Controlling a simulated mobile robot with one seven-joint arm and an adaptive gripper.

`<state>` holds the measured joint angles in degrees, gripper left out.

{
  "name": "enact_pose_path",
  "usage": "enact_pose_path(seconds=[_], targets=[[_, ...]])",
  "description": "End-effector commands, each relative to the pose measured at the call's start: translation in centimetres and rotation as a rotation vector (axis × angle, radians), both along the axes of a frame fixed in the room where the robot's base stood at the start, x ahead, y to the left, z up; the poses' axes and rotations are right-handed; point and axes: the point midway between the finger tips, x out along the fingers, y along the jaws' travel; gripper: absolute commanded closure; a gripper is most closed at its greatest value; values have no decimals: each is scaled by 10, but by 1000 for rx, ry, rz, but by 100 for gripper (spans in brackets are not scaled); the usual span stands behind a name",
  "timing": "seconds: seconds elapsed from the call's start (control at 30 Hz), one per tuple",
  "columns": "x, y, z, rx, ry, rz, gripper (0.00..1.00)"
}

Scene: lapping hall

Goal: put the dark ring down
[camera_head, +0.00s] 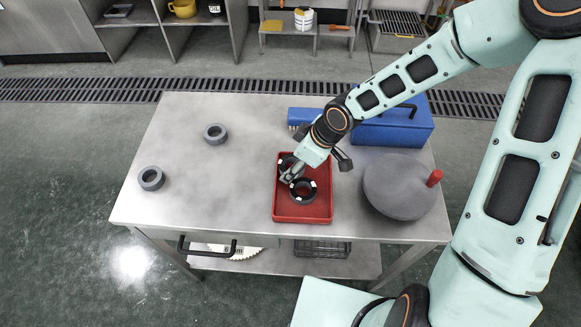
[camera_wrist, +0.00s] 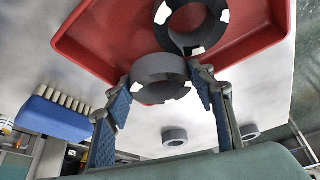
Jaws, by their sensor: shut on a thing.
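My gripper (camera_head: 291,175) is low over the red tray (camera_head: 316,213), shut on a dark ring (camera_head: 281,162) with white patches. In the wrist view this ring (camera_wrist: 158,68) sits between the two finger pads, over the tray's edge region (camera_wrist: 85,42). Whether it touches the tray floor I cannot tell. A second dark ring with white patches (camera_head: 303,191) lies in the tray beside it, nearer the front; it also shows at the top of the wrist view (camera_wrist: 174,39). My gripper hides part of the held ring in the head view.
Two plain grey rings (camera_head: 215,134) (camera_head: 151,179) lie on the left of the metal table (camera_head: 190,205). A round grey plate (camera_head: 398,190) with a red knob stands right of the tray. A blue toolbox (camera_head: 392,132) and blue brush (camera_head: 303,115) are behind. The table's left middle has free room.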

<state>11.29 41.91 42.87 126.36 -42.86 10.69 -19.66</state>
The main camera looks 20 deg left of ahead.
Motion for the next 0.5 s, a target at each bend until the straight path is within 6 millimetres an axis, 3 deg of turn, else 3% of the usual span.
enact_pose_path(seconds=[0.03,0.23,0.27,0.3,0.5], targets=[[-5,-7,-10,-12,15,-1,100],[-6,-8,-11,-15,19,-1,100],[-7,-9,-12,-17,20,0,47],[-7,-9,-12,-17,21,-1,43],[-5,-6,-9,-12,15,-1,43]])
